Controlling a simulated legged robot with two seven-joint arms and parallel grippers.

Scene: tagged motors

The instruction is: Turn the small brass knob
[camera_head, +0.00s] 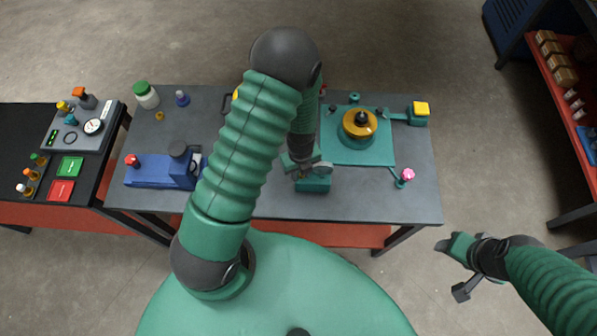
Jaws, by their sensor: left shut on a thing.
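My left gripper (302,168) reaches down over the front middle of the grey table, at a small teal block (312,185). It is shut on a small part at this block, beside a pale round disc (323,169). The gripper hides most of that part, so I cannot tell its shape or whether it is the brass knob. A larger brass-coloured round piece (354,126) with a dark top sits on a teal plate to the right.
A pink-topped post (407,175) and a yellow-topped box (421,108) stand on the right. My left arm hides the table's middle.

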